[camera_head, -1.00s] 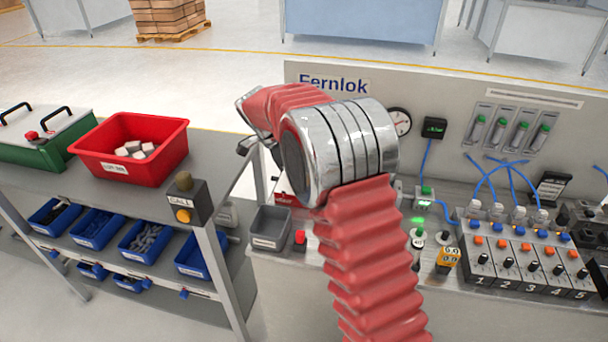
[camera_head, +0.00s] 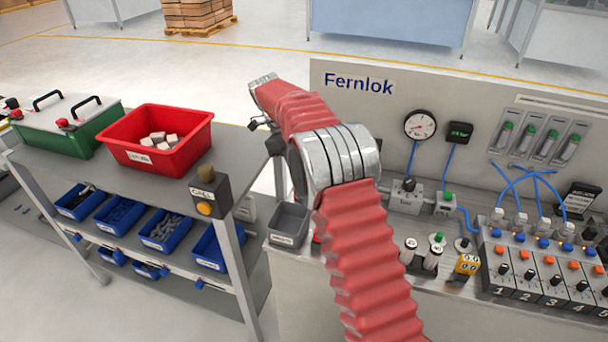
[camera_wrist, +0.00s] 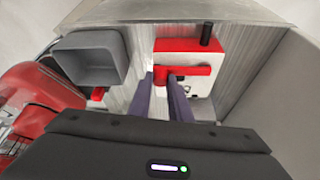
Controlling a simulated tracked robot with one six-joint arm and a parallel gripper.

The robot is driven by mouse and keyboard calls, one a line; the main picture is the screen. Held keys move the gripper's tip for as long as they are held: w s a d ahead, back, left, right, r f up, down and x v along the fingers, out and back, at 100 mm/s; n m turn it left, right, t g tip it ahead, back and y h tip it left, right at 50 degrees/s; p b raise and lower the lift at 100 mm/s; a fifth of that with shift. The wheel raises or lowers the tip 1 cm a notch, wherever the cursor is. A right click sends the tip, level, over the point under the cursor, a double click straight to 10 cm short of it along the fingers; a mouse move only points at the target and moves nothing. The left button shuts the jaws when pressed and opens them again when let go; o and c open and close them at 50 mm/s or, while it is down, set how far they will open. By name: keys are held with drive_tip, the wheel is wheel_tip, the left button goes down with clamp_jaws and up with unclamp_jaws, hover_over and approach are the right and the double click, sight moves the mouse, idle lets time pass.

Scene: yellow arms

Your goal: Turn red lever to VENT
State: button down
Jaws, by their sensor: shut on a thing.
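In the wrist view, a red lever (camera_wrist: 186,71) lies roughly level across the face of a red and white box (camera_wrist: 193,92). My gripper (camera_wrist: 163,77) has its two dark purple fingers at the lever's left end and is shut on it. The fingers and the lever overlap, so the exact contact is partly hidden. The markings on the box, including any VENT label, are too small to read. In the head view, my red-sleeved arm hides the lever and my gripper.
A grey bin (camera_head: 289,225) stands on the bench beside the box. A gauge (camera_head: 420,125), small valves (camera_head: 433,252) and numbered modules (camera_head: 545,270) with blue hoses are to the right. A shelf with a red bin (camera_head: 158,143) and call button (camera_head: 207,198) is left.

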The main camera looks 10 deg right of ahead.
drive_tip(key=shift+w+a, duration=0.1)
drive_tip(key=shift+w, duration=0.05)
drive_tip(key=c, duration=1.6)
unclamp_jaws()
drive_tip(key=shift+c, duration=0.2)
drive_tip(key=shift+r, duration=0.1)
drive_tip(key=v, duration=0.7)
drive_tip(key=shift+r, duration=0.1)
